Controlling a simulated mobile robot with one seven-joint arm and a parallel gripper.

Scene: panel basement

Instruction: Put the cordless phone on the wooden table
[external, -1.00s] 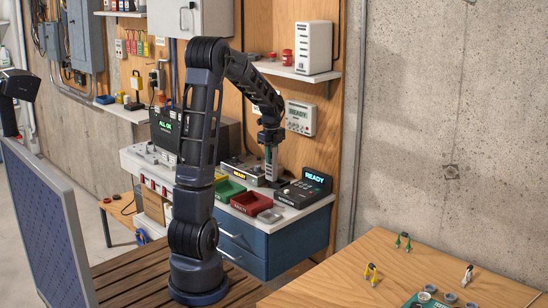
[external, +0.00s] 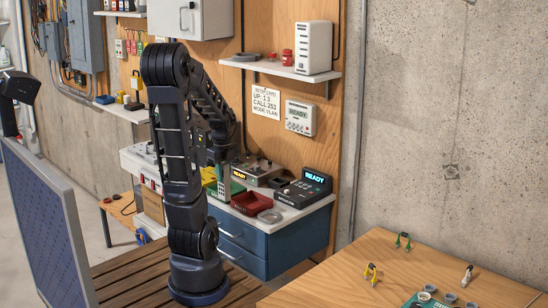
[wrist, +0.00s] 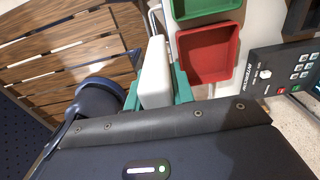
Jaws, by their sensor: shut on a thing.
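In the wrist view my gripper (wrist: 157,88) has teal fingers shut on a plain whitish, rounded object, apparently the cordless phone (wrist: 155,70). Only its smooth pale side shows, so I cannot see any keys. In the external view my gripper (external: 223,181) hangs over the left part of the workbench, partly behind my arm, and the phone is hard to make out. A brown slatted wooden table (external: 128,283) is at the front left, under my base; its slats also show in the wrist view (wrist: 60,48). A tan wooden table (external: 340,275) is at the front right.
The white-topped blue workbench (external: 312,210) holds a red tray (external: 251,203), a green tray, a grey ring and a black keypad device (external: 304,188) with a lit READY display. Clips and a green board (external: 425,301) lie on the tan table. A blue panel (external: 50,235) stands at left.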

